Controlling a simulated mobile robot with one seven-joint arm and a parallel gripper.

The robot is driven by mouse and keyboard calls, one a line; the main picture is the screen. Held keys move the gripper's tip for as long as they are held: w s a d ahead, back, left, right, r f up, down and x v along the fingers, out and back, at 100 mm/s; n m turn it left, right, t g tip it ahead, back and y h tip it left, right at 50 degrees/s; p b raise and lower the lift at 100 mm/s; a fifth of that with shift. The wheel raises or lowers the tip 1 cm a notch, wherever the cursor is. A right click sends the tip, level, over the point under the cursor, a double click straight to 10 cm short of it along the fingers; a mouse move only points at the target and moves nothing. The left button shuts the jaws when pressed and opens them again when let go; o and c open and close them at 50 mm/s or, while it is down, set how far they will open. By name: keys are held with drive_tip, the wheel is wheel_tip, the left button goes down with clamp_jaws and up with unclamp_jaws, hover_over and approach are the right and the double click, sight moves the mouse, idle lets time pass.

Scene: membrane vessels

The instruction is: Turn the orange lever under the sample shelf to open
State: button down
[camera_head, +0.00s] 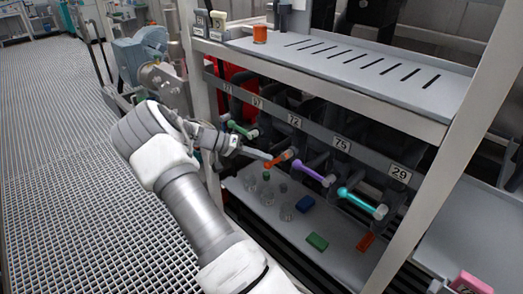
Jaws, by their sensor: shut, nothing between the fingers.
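The orange lever (280,158) is one of several coloured levers on the pipework under the upper shelf. It slants down to the left from its pale hub, with an orange knob at its lower end, below the label 72. My gripper (269,156) is shut and empty, its tip just left of the orange lever. The tip overlaps or nearly meets the lever in this view; I cannot tell whether they touch. The sample shelf (350,62) is the grey slotted surface above the levers.
A green lever (240,129) is left, a purple lever (313,174) and a teal lever (360,203) right. A white post (449,165) stands right.

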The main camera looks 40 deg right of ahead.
sight(268, 168)
drive_tip(key=shift+s+d+f+n+g+h+b, duration=0.1)
drive_tip(key=shift+s+f+n+g+h+b, duration=0.25)
drive_tip(key=shift+f+n+g, duration=0.2)
drive_tip(key=shift+s+f+n+g+h+b, duration=0.2)
drive_tip(key=shift+s+f+n+g+h, duration=0.2)
drive_tip(key=shift+f+g, duration=0.25)
drive_tip(key=shift+s+f+n+g+h+b, duration=0.35)
drive_tip(key=shift+s+f+n+g, duration=0.1)
drive_tip(key=shift+n+g, duration=0.25)
drive_tip(key=shift+s+d+f+n+g+h+b, duration=0.1)
drive_tip(key=shift+s+f+n+g+h+b, duration=0.15)
drive_tip(key=shift+s+n+g+h, duration=0.35)
drive_tip(key=shift+w, duration=0.1)
